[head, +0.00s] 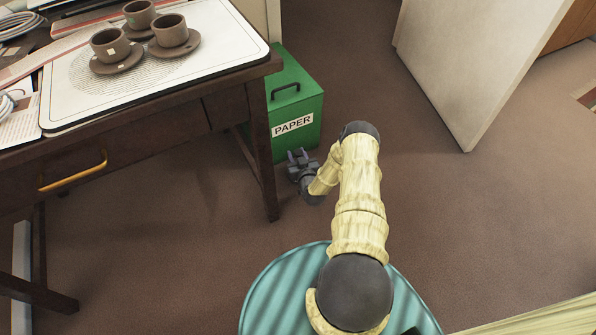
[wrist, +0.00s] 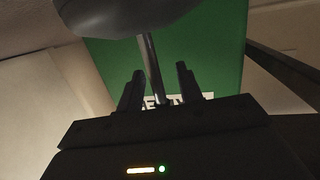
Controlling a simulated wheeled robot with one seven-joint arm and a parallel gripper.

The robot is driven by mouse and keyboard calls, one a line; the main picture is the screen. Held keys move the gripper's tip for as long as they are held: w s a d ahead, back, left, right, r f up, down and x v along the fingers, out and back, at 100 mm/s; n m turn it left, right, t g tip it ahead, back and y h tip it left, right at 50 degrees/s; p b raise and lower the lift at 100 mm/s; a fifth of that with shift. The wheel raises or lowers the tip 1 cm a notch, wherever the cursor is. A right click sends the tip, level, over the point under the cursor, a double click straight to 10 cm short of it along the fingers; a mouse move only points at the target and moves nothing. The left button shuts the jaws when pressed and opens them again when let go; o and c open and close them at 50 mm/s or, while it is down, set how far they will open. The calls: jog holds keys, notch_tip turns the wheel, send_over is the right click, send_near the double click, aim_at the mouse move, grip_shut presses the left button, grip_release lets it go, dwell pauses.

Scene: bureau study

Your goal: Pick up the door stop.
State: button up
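What I take to be the door stop is a grey rounded body (wrist: 125,12) with a thin metal rod (wrist: 152,65), at the top of the wrist view and partly cut off. My gripper (wrist: 158,82) has its two dark fingers apart. The rod runs down between them, with a gap seen on each side. I cannot tell how deep the rod sits between the fingers. In the head view my gripper (head: 297,157) is low, just in front of the green bin. I cannot make out the door stop there.
The green bin (head: 300,100) labelled PAPER stands close behind my gripper. A dark desk (head: 130,140) with a leg (head: 262,150) is to its left, bearing cups on saucers (head: 172,33). A pale door panel (head: 475,60) is at the right. Brown floor (head: 480,220) is clear there.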

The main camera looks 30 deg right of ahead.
grip_shut()
dwell(1.3)
jog(key=shift+r, duration=0.1)
